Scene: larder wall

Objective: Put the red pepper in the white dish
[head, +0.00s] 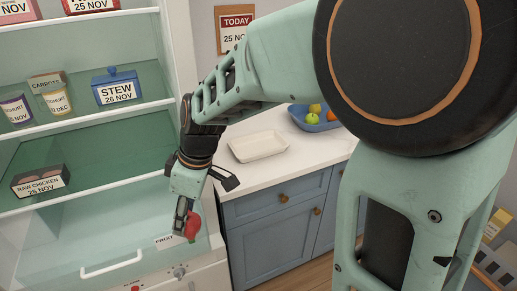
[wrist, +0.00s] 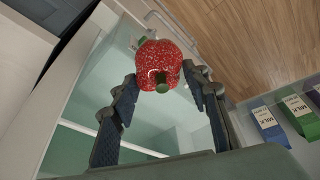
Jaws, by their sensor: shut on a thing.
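The red pepper (head: 193,225) is between the fingers of my gripper (head: 186,218), in front of the lower part of the open fridge. In the wrist view the red pepper (wrist: 160,65) shows its speckled skin and green stem bits, with a finger of my gripper (wrist: 163,80) on each side. The gripper is shut on it and points downward. The white dish (head: 258,146) is a shallow rectangular tray on the counter, to the right of and above the gripper in the head view. It looks empty.
The white counter (head: 300,158) also holds a blue bowl (head: 318,121) of fruit behind the dish. Fridge shelves on the left hold a blue stew pot (head: 118,88), yoghurts and raw chicken (head: 40,180). A clear drawer (head: 110,262) lies below. Milk cartons (wrist: 268,125) show in the wrist view.

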